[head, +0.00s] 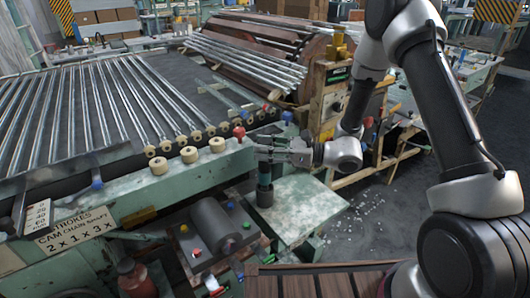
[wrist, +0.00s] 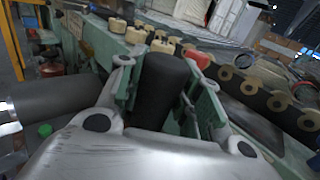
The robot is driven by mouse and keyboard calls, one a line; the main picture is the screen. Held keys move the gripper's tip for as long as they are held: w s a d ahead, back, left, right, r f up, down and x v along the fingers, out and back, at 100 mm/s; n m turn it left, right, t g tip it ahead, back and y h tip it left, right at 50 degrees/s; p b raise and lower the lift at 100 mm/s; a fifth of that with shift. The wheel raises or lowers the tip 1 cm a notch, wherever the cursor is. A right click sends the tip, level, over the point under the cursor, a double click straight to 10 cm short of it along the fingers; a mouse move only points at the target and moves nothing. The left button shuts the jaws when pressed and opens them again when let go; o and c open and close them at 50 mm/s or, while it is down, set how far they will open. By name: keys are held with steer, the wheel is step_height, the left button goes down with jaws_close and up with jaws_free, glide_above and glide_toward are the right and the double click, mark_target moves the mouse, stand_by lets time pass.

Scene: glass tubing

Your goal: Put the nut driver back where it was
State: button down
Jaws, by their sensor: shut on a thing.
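My gripper (head: 262,150) is by the near side of the pale green machine rail, above a green plate. In the wrist view, my gripper (wrist: 163,82) has its two fingers on either side of a thick black cylinder, which I take to be the nut driver's handle (wrist: 165,92). The fingers are shut on it. Its lower part is hidden by the gripper body. In the head view, a dark upright cylinder (head: 264,188) shows directly under the gripper. I cannot tell there whether it is the nut driver or a fixed holder. The driver's tip is not visible.
The green plate (head: 300,208) below is mostly bare. A red knob (head: 239,132) and cream rollers (head: 188,154) sit along the rail beside the gripper. A grey motor (head: 232,228) stands at lower left. Glass tubes (head: 90,105) lie on the conveyor behind.

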mark_target(265, 170)
steer(key=shift+f, duration=0.5)
steer(key=shift+f, duration=0.6)
steer(key=c, duration=1)
jaws_free()
